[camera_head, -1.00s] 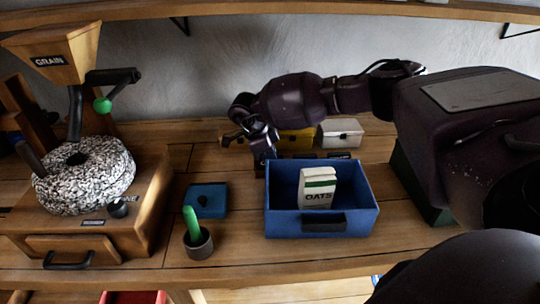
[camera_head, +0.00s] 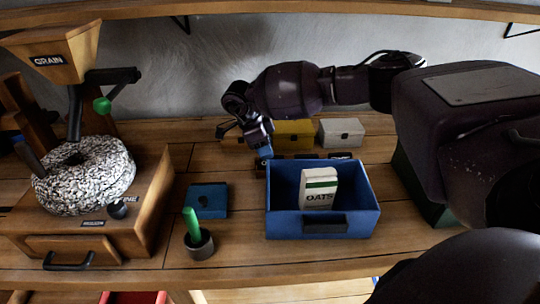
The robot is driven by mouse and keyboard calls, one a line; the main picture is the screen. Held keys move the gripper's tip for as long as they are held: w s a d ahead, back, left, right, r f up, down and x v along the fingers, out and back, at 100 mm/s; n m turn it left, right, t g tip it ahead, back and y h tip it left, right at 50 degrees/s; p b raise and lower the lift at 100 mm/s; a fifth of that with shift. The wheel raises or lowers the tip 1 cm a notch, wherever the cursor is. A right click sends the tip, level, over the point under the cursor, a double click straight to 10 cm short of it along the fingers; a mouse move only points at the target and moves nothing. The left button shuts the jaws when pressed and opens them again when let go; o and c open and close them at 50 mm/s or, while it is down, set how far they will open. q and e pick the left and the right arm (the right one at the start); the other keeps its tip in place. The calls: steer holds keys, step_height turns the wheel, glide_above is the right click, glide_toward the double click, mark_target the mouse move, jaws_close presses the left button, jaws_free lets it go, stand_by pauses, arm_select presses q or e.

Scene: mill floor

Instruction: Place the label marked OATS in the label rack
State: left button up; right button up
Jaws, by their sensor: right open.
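A dark label (camera_head: 261,163) with faint pale lettering, seemingly starting with O, sits just behind the left back corner of the blue bin. Its full word is too small to read. It stands at the left end of a low dark strip, which looks like the label rack (camera_head: 300,156), with another dark label (camera_head: 340,155) at its right. Whether the label is fully seated cannot be told. My right gripper (camera_head: 245,142) is open and empty, just above and left of the label. My left gripper is not in view.
The blue bin (camera_head: 320,225) holds a white and green OATS packet (camera_head: 319,190). Yellow (camera_head: 294,134) and white (camera_head: 341,132) boxes stand behind. At left are a blue flat box (camera_head: 207,200), a cup with a green-handled tool (camera_head: 199,245) and the grain mill (camera_head: 85,180).

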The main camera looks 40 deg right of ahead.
steer(key=v, duration=0.9)
steer(key=shift+s, duration=0.2)
steer(key=shift+d, duration=0.1)
